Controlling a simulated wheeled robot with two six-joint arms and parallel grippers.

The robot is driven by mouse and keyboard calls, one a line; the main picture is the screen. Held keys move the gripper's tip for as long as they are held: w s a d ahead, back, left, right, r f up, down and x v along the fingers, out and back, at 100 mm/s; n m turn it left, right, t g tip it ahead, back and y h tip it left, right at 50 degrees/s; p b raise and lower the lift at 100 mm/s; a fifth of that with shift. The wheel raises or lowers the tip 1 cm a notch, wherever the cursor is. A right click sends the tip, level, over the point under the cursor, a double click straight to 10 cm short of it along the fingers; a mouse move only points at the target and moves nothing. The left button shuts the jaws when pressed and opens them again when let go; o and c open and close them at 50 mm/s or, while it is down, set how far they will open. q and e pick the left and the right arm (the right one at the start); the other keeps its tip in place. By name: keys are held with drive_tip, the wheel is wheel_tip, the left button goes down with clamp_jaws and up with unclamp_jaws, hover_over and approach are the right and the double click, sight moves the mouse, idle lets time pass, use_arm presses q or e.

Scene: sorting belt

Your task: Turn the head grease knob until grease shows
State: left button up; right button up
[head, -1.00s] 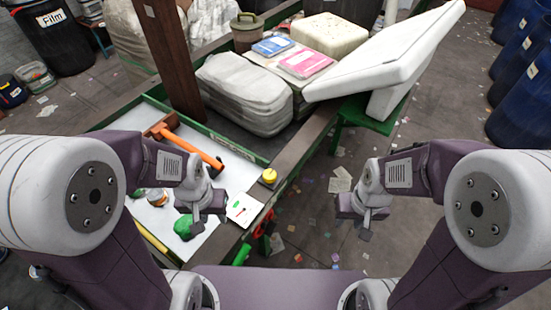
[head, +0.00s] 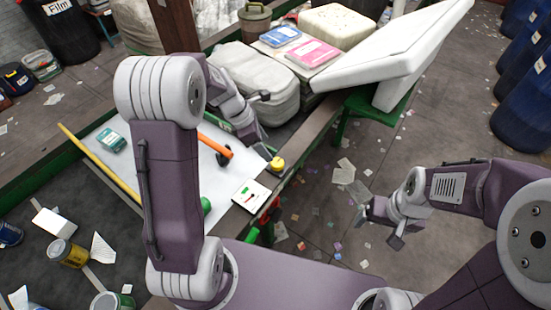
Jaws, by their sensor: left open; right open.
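A yellow knob (head: 277,164), which looks like the head grease knob, sits on a dark base on the belt frame's near corner. No grease can be made out there. My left gripper (head: 264,151) hangs just up and left of the knob, open; its fingers are small and partly hidden, and I cannot tell whether they touch it. My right gripper (head: 379,226) is open and empty above the floor, right of the frame.
An orange-handled tool (head: 214,145) and a teal box (head: 111,140) lie on the white surface. A yellow bar (head: 97,162) runs along its left edge. Behind stand a grey wrapped bale (head: 252,78) and a tilted white slab (head: 400,58). Scraps litter the floor.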

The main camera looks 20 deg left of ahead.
sight(277, 162)
use_arm(q)
drive_tip(key=x, duration=0.9)
drive_tip(key=shift+s, duration=0.1)
clamp_jaws()
drive_tip(key=shift+m, duration=0.3)
